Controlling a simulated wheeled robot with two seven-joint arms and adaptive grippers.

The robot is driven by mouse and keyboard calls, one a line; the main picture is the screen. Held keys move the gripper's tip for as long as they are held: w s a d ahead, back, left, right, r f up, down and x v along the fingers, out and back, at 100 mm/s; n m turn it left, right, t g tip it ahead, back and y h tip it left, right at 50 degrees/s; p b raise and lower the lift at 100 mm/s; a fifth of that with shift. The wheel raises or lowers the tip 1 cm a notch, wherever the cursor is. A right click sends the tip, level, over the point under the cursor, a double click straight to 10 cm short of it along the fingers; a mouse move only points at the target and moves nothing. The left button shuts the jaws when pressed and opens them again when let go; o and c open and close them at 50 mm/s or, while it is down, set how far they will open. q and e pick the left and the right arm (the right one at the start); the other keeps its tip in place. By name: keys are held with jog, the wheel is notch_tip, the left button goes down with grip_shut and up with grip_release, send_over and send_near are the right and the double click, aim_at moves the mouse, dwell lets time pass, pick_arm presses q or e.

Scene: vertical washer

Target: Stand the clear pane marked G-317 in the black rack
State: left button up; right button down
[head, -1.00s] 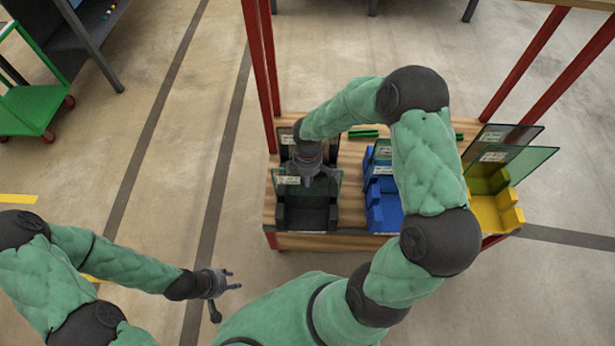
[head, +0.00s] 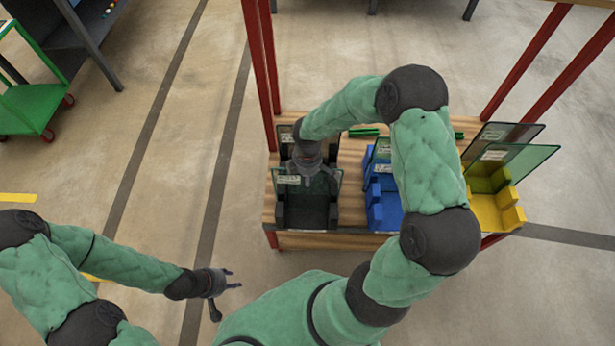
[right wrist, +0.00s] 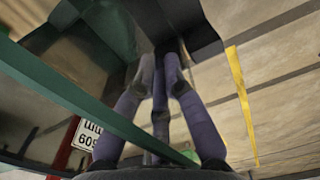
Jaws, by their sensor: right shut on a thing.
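The black rack (head: 305,216) stands at the left end of the wooden table. A clear pane with a green edge (head: 333,181) and a small white label stands upright at this rack; the label is too small to read. My right gripper (head: 310,177) is shut on this pane near its top edge. In the right wrist view my right gripper's fingers (right wrist: 168,75) are close together, and a long green pane edge (right wrist: 95,108) crosses the picture. Where the pane's lower edge sits is hard to see. My left gripper (head: 232,280) is open and empty, away from the table.
Another labelled pane (head: 287,137) stands behind, at the back of the black rack. A blue rack (head: 385,212) with panes is mid-table, partly behind my right arm. A yellow rack (head: 495,212) with panes is at the right. Red posts (head: 259,75) rise at the table's corners.

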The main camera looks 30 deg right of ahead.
jog(key=shift+f, duration=0.3)
jog(key=c, duration=1.2)
grip_release()
jog(key=shift+c, duration=0.2)
notch_tip(320, 180, up, 12)
jog(key=shift+w, duration=0.1)
notch_tip(320, 180, up, 10)
jog(key=p, duration=0.8)
